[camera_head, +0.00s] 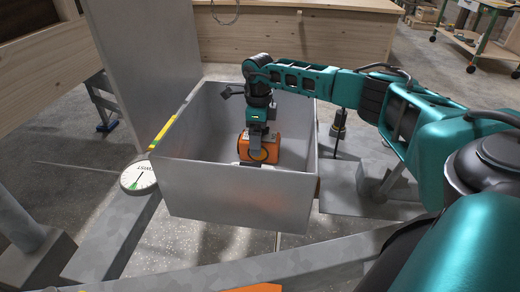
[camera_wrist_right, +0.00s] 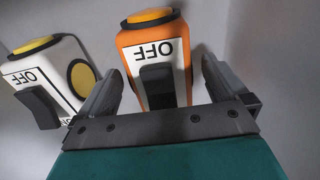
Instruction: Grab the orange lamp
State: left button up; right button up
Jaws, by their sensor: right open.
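The orange lamp (camera_head: 270,151) stands inside an open grey metal box, partly hidden by my right gripper in the head view. In the right wrist view the orange lamp (camera_wrist_right: 183,42) shows a white "OFF" label, a dark switch and an orange top. My right gripper (camera_wrist_right: 160,85) is open, with one finger on each side of the lamp's near part; I cannot tell whether they touch it. In the head view the right gripper (camera_head: 255,158) reaches down into the box. My left gripper is not in view.
A white lamp (camera_wrist_right: 70,75) with a yellow top stands close left of the orange one in the wrist view. The grey box (camera_head: 235,195) has high walls around the gripper. A round dial (camera_head: 138,175) sits at the box's left corner.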

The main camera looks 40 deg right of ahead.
notch_tip(320, 180, down, 2)
jog(key=shift+f, duration=0.1)
jog(key=shift+c, duration=0.5)
jog(key=c, duration=1.1)
